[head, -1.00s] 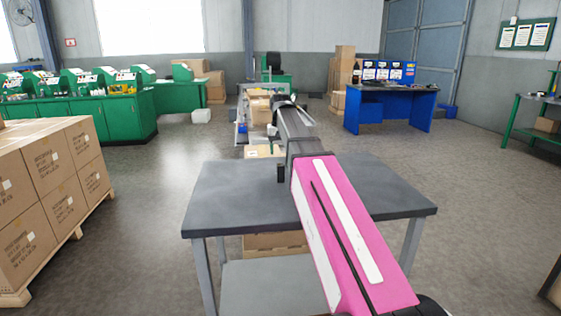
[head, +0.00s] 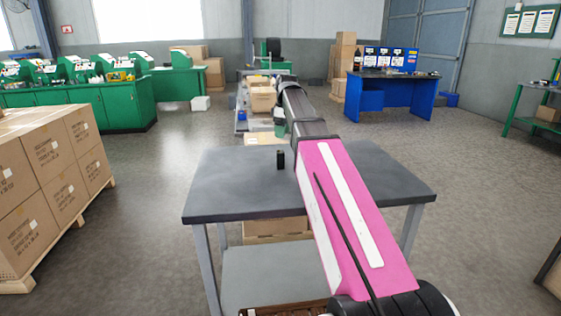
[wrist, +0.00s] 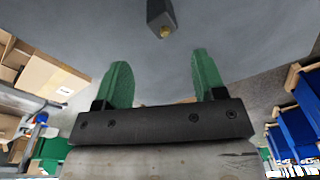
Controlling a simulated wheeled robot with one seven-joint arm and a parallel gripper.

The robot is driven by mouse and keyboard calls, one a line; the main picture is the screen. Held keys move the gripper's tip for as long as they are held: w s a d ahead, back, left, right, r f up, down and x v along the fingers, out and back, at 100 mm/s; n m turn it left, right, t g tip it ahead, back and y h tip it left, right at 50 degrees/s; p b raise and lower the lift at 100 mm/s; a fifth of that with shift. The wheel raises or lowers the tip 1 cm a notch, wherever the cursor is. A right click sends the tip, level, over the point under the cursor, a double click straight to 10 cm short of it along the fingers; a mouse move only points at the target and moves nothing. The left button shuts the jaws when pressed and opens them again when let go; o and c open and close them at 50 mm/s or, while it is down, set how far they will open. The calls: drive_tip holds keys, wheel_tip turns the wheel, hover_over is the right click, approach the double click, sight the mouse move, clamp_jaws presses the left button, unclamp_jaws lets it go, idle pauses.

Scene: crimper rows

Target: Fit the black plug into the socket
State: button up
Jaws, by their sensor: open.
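The black plug (head: 280,160) stands upright on the grey table (head: 235,190), left of my arm in the head view. In the wrist view, a dark block with a small gold-coloured tip, seemingly the plug (wrist: 161,20), is at the top edge, beyond my fingertips. My gripper (wrist: 158,68) has two green fingers spread wide, with nothing between them. In the head view my gripper is small, beyond the plug and partly hidden by my arm. I cannot make out the socket in either view.
The table top around the plug is mostly bare. Stacked cartons (head: 50,180) stand on a pallet at left. Green machine benches (head: 115,108) are at back left. A blue desk (head: 392,90) is at back right. Cartons (head: 263,98) lie on a bench behind the table.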

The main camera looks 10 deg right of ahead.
sight(280, 151)
drive_tip(key=n, duration=0.4)
drive_tip(key=shift+w+d+f, duration=0.1)
drive_tip(key=shift+d+f, duration=0.05)
drive_tip(key=shift+f+n, duration=0.15)
drive_tip(key=shift+n, duration=0.25)
drive_tip(key=f, duration=0.5)
drive_tip(key=shift+a+f, duration=0.2)
drive_tip(key=shift+a, duration=0.15)
drive_tip(key=shift+s+a+f, duration=0.15)
drive_tip(key=shift+f, duration=1.15)
drive_tip(key=shift+s+a+f, duration=0.15)
drive_tip(key=shift+f, duration=1.1)
drive_tip(key=c, duration=1.1)
drive_tip(key=shift+r, duration=0.1)
